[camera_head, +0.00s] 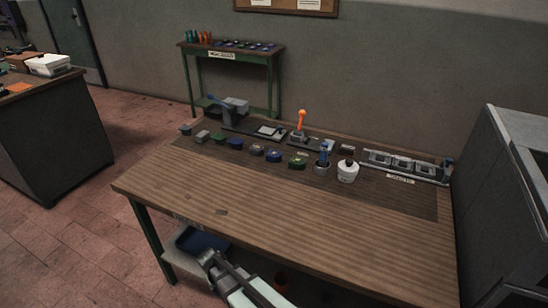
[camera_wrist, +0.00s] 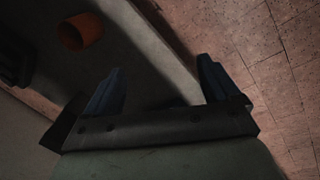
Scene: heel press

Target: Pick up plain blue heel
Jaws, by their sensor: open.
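Several small heel-like pieces stand in a row on the dark mat of the workbench in the head view. Two look blue: one blue piece (camera_head: 238,144) left of the middle and another blue piece (camera_head: 274,155) further right. They are too small for me to tell which is plain. My gripper (camera_wrist: 160,72) is open and empty in the wrist view, its two dark blue fingers spread apart. In the head view my arm is at the bottom, by the bench's front edge, away from the row. The wrist view shows none of the heels.
A white pot (camera_head: 347,172) and an orange-handled device (camera_head: 300,128) stand by the row. A labelled metal fixture (camera_head: 405,164) is at the right. The bench's front (camera_head: 300,225) is mostly clear. The wrist view shows an orange cup (camera_wrist: 80,31) and floor tiles (camera_wrist: 265,45).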

